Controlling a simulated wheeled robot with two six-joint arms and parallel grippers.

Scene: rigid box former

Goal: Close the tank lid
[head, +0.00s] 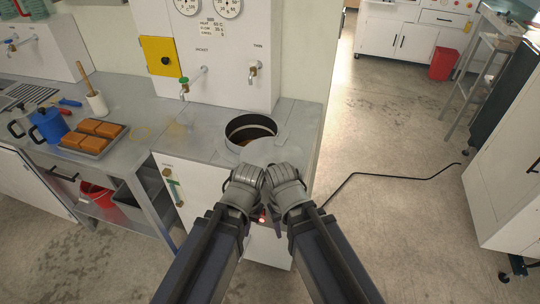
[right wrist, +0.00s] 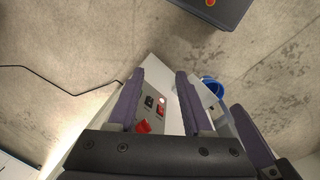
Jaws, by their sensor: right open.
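The tank's round opening (head: 250,130) is in the grey counter in the head view, uncovered, with a dark inside. A pale grey rounded plate, seemingly the lid (head: 276,150), lies just in front of it, partly hidden by my grippers. My left gripper (head: 246,222) and right gripper (head: 276,218) are close together at the counter's front edge, both pointing down. The right gripper is open in the right wrist view (right wrist: 158,100), with nothing held between its fingers. The left gripper's jaws are too hidden to judge.
A panel with a red switch (right wrist: 143,126) and a lit lamp shows below the right fingers. A black cable (head: 385,174) crosses the open floor at right.

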